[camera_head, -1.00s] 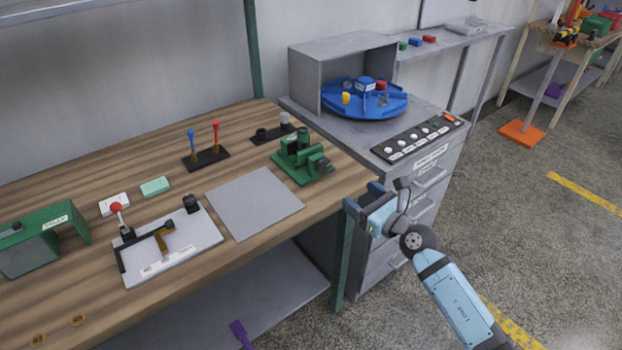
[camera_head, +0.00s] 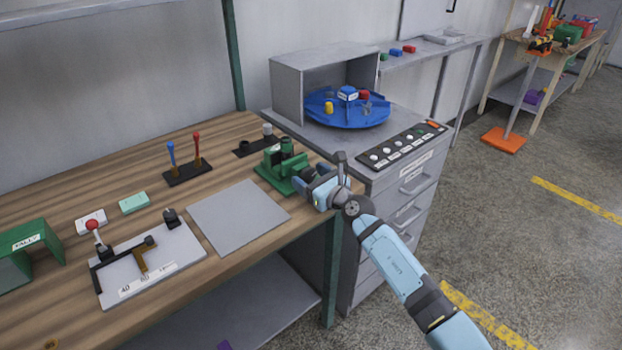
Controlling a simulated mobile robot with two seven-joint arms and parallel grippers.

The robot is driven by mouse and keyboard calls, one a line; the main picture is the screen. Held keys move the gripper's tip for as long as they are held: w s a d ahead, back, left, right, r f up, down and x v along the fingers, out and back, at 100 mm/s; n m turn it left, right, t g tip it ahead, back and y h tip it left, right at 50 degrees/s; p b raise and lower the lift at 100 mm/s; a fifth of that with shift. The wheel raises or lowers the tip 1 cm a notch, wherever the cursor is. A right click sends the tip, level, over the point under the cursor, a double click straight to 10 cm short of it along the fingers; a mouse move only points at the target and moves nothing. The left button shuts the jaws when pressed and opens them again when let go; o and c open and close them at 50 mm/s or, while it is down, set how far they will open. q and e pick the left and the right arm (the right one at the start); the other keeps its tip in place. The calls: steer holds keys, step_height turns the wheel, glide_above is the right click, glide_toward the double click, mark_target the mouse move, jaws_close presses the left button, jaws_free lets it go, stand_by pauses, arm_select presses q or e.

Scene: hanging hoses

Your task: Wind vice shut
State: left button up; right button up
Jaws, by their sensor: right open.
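The green vice (camera_head: 277,168) stands on the wooden bench near its right end. A dark green part rises between its jaws; the jaw gap is too small to judge. My right gripper (camera_head: 303,178) is at the vice's right front side, with its fingers open around or beside the vice's near end. The gripper hides that end of the vice, so I cannot tell whether the fingers touch it. My left gripper is not in view.
A grey flat plate (camera_head: 238,217) lies left of the vice. A white board with a red-knobbed lever (camera_head: 150,265) is further left. A blue and a red lever (camera_head: 187,173) stand behind. A grey cabinet with a blue turntable (camera_head: 347,112) and button panel (camera_head: 402,146) is to the right.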

steer(key=shift+c, duration=0.4)
steer(key=c, duration=0.8)
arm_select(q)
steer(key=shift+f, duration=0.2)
arm_select(e)
steer(key=shift+c, duration=0.2)
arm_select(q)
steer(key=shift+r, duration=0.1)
